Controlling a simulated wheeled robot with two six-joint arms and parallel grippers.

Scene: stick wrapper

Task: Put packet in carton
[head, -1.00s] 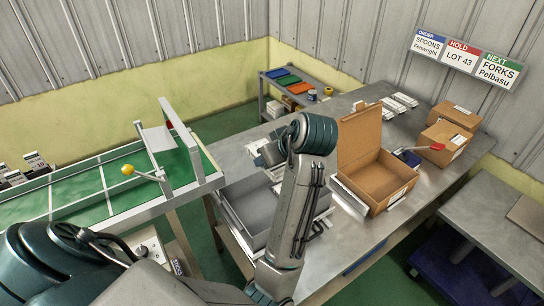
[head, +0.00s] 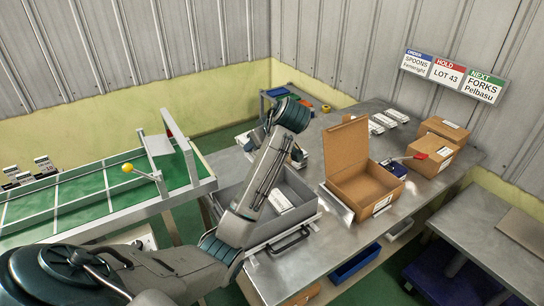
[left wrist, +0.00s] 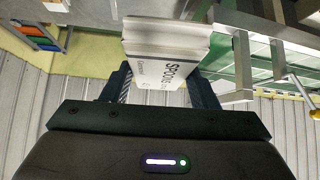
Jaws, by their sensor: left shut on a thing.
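My left arm reaches in from the lower left in the head view, bent above the grey tray. Its gripper (head: 250,141) is small and mostly hidden behind the forearm. In the left wrist view my left gripper (left wrist: 165,88) is shut on a white packet (left wrist: 165,62) printed "SPOONS", held between the dark fingers. The open brown carton (head: 370,184) stands on the steel table to the right of the arm, its lid upright at the back. The carton's inside looks empty where it shows. My right gripper is not in view.
A grey tray (head: 300,222) holds a white packet (head: 280,201). More white packets (head: 390,119) lie at the table's back. A blue-and-red tape dispenser (head: 398,168) and closed cartons (head: 437,159) stand right. A green conveyor (head: 80,195) with a guard frame is left.

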